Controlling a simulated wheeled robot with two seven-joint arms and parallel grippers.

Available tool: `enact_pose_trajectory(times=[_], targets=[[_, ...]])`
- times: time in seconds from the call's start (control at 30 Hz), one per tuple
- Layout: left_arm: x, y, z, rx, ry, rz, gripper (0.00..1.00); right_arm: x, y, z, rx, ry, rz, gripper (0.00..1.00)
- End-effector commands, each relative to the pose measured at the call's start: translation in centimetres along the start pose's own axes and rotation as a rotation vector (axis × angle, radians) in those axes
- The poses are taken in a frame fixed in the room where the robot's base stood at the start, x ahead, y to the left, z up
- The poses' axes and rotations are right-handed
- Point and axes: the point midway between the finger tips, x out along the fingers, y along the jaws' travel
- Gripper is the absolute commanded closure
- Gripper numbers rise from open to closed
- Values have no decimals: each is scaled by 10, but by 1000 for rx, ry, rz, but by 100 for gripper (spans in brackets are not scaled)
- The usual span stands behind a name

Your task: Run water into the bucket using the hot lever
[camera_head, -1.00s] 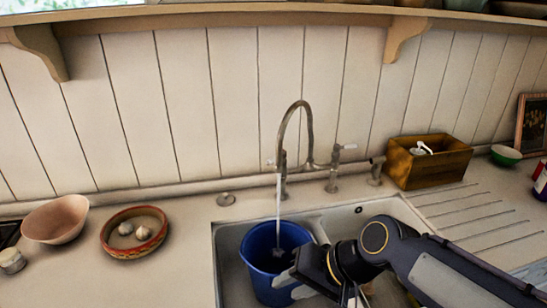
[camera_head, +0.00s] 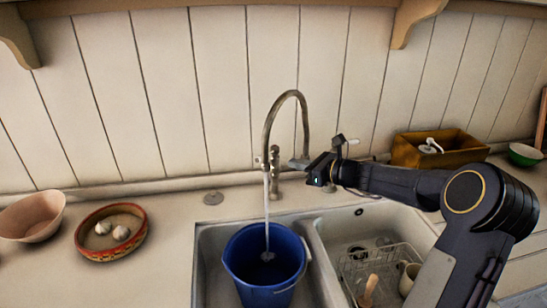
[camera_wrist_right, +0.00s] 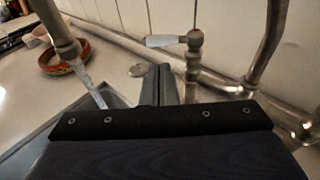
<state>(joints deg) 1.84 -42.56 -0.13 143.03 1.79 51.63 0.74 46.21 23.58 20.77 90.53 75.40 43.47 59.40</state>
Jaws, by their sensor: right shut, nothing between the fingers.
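The arched metal tap (camera_head: 290,95) stands behind the sink, and a stream of water (camera_head: 267,210) runs from its spout into the blue bucket (camera_head: 236,266) in the left basin. Some water shows in the bucket; its level is hard to tell. My right gripper (camera_head: 317,172) is shut and empty beside the tap, at the right of its arch. Contact with the lever does not show. Another lever (camera_head: 345,142) shows behind my gripper. My left gripper is not in view.
The right basin holds a wire rack (camera_head: 372,268), a wooden-handled brush (camera_head: 369,290) and a cup (camera_head: 408,278). A wooden box (camera_head: 450,148) stands at the right back. Two bowls, one red-rimmed (camera_head: 108,250), one pink (camera_head: 32,217), sit on the left counter.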

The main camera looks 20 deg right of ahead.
Motion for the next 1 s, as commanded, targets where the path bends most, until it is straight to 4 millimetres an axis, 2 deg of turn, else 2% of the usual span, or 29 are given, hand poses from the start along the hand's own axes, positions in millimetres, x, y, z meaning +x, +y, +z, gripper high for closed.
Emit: enact_pose_trajectory(times=[0.03,0.2,0.4,0.6,1.0], targets=[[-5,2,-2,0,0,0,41,13,1,3,1,-2,6,100],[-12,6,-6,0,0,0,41,49,2,3,0,-2,5,100],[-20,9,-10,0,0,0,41,78,1,3,-1,-1,3,100],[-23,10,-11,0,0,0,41,89,1,1,-3,0,1,100],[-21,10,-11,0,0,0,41,92,2,0,-3,0,1,100]])
